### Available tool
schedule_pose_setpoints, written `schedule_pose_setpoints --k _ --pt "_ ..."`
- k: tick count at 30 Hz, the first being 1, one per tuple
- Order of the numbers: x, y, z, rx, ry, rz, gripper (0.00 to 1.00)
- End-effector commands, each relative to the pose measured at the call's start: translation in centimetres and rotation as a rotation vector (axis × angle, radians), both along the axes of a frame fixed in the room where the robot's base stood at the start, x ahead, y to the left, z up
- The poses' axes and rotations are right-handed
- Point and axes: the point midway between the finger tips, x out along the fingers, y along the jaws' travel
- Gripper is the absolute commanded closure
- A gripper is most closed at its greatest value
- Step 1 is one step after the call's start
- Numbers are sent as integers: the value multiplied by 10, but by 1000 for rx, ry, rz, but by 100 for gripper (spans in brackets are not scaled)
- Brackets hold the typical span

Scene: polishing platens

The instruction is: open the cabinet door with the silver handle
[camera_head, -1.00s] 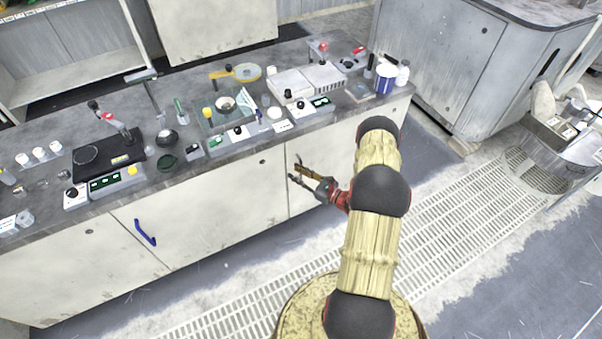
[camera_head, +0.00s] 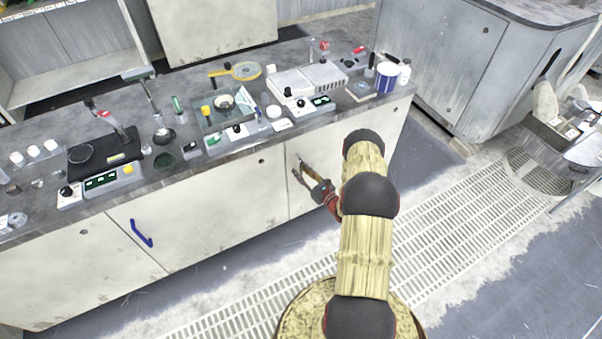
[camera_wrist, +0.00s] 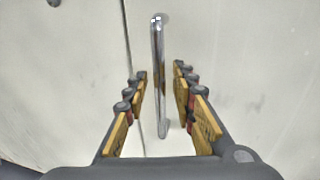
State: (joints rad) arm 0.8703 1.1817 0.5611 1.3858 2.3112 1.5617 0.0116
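The silver handle (camera_wrist: 158,75) is an upright chrome bar on a pale cabinet door (camera_wrist: 230,40), just right of the seam between two doors, in the wrist view. My gripper (camera_wrist: 159,82) is open, with one finger on each side of the handle. Gaps show between the bar and both fingers. In the head view my gripper (camera_head: 303,169) is at the front of the right cabinet door (camera_head: 335,150). The silver handle cannot be made out there.
A neighbouring door has a blue handle (camera_head: 142,233) at the left. The countertop (camera_head: 225,160) above carries instruments, dishes and bottles, and its front edge overhangs near my arm. A floor grating (camera_head: 420,220) lies right of my arm. A grey cabinet (camera_head: 455,70) stands at the back right.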

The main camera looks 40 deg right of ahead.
Motion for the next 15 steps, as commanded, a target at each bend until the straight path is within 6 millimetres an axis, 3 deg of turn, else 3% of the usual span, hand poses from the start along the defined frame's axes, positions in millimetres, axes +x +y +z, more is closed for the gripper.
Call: schedule_pose_setpoints --k 7,15 --pt "1 0 1 0 0 0 74" --pt "1 0 1 0 0 0 89"
